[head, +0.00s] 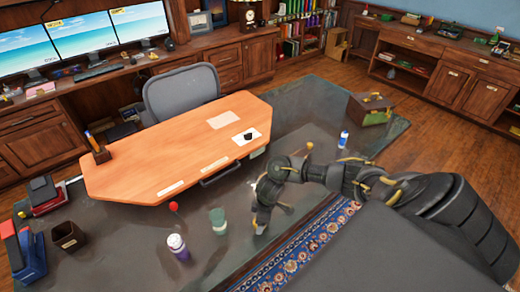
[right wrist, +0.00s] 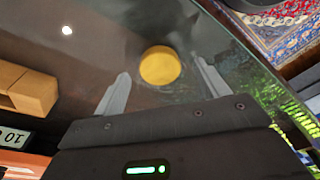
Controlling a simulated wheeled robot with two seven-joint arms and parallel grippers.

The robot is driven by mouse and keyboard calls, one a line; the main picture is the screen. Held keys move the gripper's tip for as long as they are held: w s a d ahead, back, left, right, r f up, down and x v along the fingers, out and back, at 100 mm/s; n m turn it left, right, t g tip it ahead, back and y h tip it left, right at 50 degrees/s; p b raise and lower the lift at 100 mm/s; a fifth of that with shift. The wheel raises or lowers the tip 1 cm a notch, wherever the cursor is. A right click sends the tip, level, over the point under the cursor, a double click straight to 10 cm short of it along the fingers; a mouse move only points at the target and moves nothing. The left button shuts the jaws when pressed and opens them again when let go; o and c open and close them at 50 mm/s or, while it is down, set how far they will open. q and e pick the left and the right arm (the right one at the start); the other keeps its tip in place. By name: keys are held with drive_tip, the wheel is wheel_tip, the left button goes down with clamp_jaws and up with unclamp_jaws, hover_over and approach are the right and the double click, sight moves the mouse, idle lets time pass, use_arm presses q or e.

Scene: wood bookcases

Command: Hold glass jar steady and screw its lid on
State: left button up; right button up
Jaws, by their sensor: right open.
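A round yellow disc (right wrist: 160,67), which looks like the lid, shows on the dark glassy surface in the right wrist view. I cannot tell whether a clear jar is under it. My right gripper (right wrist: 158,88) is open, with one finger on each side of the disc's line and no contact visible. In the head view my right gripper (head: 260,228) points down over the dark surface, to the right of a green, jar-like container (head: 218,221). I cannot tell if that is the glass jar. My left gripper is not in view.
A purple-and-white container (head: 178,246) stands left of the green one. A red round item (head: 173,207) is behind them. An orange desk (head: 175,150) lies beyond, and a dark open box (head: 67,237) is at left. A blue-and-white can (head: 344,139) stands farther right.

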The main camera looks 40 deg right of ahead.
drive_tip(key=shift+w+f, duration=0.1)
drive_tip(key=shift+f, duration=0.6)
drive_tip(key=c, duration=1.1)
drive_tip(key=shift+o, duration=0.2)
drive_tip(key=shift+r, duration=0.15)
